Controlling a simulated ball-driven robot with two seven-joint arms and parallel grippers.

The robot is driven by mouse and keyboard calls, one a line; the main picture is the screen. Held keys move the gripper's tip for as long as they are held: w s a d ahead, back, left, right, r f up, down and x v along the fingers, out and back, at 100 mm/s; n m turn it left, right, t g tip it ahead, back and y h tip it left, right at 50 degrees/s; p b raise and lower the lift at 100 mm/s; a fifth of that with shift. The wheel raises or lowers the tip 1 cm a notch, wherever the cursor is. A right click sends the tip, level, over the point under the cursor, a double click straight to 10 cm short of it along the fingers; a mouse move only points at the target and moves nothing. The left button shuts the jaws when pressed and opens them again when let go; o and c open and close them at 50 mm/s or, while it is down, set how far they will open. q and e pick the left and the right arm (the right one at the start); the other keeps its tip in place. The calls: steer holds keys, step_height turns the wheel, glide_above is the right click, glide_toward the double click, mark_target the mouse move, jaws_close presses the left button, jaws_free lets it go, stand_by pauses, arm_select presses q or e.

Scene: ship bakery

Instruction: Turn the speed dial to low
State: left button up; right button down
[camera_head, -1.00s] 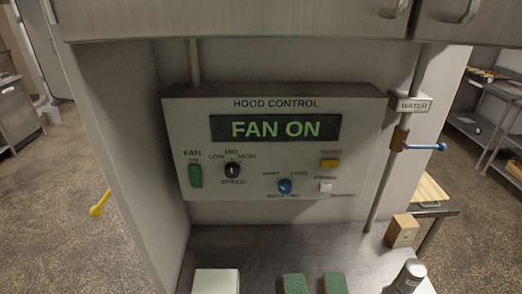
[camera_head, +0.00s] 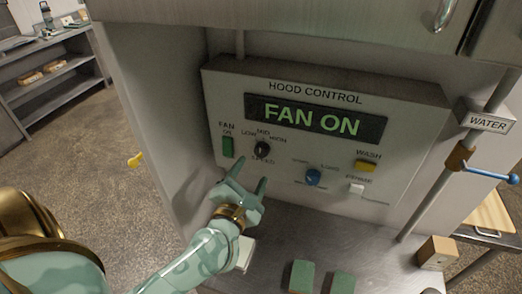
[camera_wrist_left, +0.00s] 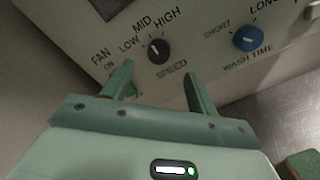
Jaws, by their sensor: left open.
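The black speed dial (camera_head: 262,149) is on the hood control panel (camera_head: 405,150), with LOW, MID and HIGH marked around it. In the left wrist view the speed dial (camera_wrist_left: 158,50) has a small white mark near its top, seemingly toward MID. My left gripper (camera_head: 250,173) is open and empty, just below and in front of the dial. In the left wrist view its two fingers (camera_wrist_left: 158,72) point at the panel, with the dial beyond and between the tips, apparently untouched. My right gripper is not in view.
The green fan switch (camera_head: 228,147) is left of the dial, close to one finger. The blue wash time dial (camera_head: 313,177), yellow wash button (camera_head: 366,165) and white button (camera_head: 356,188) are to the right. The display (camera_head: 315,118) reads FAN ON. Green blocks (camera_head: 302,276) stand on the counter below.

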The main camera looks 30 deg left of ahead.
mark_target(260, 153)
arm_select(q)
steer(key=x, duration=0.7)
steer(key=shift+w+a+p, duration=0.1)
steer(key=shift+w+p, duration=0.1)
steer(key=shift+p, duration=0.2)
steer(key=shift+c, duration=0.3)
steer(key=c, duration=0.9)
